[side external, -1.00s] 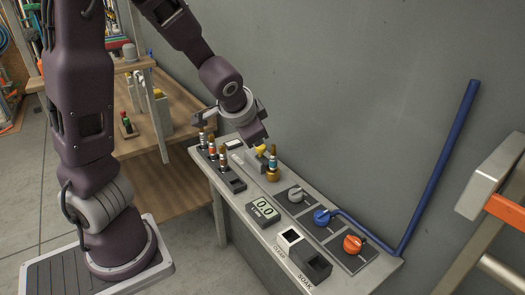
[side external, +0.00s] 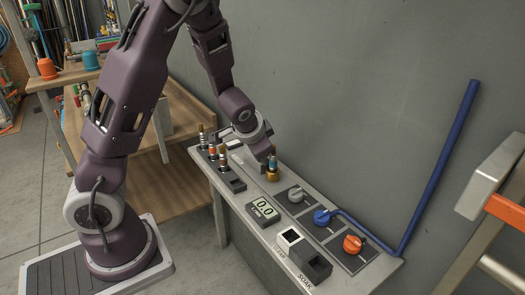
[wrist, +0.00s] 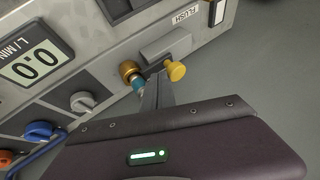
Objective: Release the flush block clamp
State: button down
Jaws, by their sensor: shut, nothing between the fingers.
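The flush block (wrist: 165,47) is a grey block by the FLUSH label (wrist: 186,15) on the panel. A yellow knob (wrist: 177,71) stands out on its near side. A brass fitting (wrist: 131,70) with a teal-banded piece sits beside the block; it also shows in the side view (side external: 272,176). My gripper (wrist: 160,76) is shut and empty, its fingertips between the teal-banded piece and the yellow knob. Whether they touch the knob is unclear. In the side view my gripper (side external: 270,152) is just above the fitting and the yellow knob is hidden.
The panel (side external: 342,276) carries a flow display (side external: 263,209), grey (side external: 296,195), blue (side external: 323,216) and orange (side external: 353,243) valve knobs, and several banded fittings at left. A blue pipe (side external: 437,165) rises along the wall. A ladder-like frame stands at right.

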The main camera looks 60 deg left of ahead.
jog(key=shift+a, duration=1.85)
jog(key=v, duration=1)
jog(key=shift+d, duration=0.15)
